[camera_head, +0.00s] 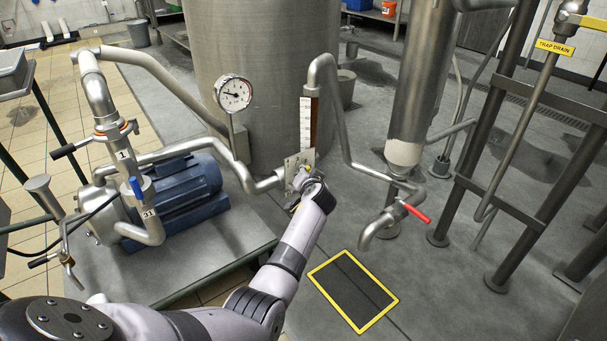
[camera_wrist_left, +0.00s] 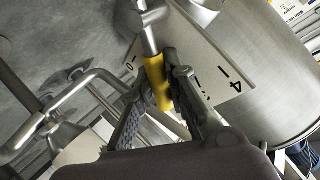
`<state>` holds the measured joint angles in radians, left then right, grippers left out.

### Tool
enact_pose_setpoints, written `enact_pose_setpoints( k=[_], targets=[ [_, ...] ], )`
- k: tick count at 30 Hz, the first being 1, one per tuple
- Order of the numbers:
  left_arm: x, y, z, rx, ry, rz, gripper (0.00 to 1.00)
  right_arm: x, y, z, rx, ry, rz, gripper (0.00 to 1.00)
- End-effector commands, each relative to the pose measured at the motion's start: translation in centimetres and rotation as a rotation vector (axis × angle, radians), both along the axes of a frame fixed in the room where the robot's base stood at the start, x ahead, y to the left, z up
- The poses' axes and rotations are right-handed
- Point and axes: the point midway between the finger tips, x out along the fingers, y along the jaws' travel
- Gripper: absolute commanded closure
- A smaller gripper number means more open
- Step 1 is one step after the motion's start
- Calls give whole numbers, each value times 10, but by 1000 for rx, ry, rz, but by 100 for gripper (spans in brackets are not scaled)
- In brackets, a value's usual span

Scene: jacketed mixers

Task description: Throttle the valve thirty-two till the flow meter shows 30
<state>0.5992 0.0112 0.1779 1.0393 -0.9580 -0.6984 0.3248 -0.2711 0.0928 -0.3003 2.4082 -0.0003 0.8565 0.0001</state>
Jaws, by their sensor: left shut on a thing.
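My left gripper (camera_head: 302,188) is at a pale dial plate (camera_head: 299,161) on the pipe, below an upright scale; my wrist hides most of the valve there. In the left wrist view my gripper (camera_wrist_left: 161,82) is shut on a yellow valve handle (camera_wrist_left: 157,84), in front of a marked plate (camera_wrist_left: 213,62) on which 0 and 4 can be read. No label thirty-two is readable. The upright white scale with a brown tube (camera_head: 308,122) looks like the flow meter; its reading is too small to tell. My right gripper is not in view.
A round dial gauge (camera_head: 233,94) stands left of the scale, before a large steel tank (camera_head: 262,50). A blue pump motor (camera_head: 178,190) is at left, with valves marked 1 and 31. A red-handled valve (camera_head: 415,212) and a yellow-edged floor mat (camera_head: 352,290) are at right.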

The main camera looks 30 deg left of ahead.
Motion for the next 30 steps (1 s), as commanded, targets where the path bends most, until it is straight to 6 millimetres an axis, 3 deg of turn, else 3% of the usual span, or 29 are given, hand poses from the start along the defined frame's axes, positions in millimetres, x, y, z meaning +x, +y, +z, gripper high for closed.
enact_pose_setpoints(
  k=[5,6,15,30],
  targets=[
    [0,0,1,0,-2,-1,100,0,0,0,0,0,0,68],
    [0,0,1,0,-2,-1,85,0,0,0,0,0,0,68],
    [0,0,0,0,-2,-1,65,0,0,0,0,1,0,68],
    [-10,-10,5,0,-3,-1,65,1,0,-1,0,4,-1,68]
  ],
)
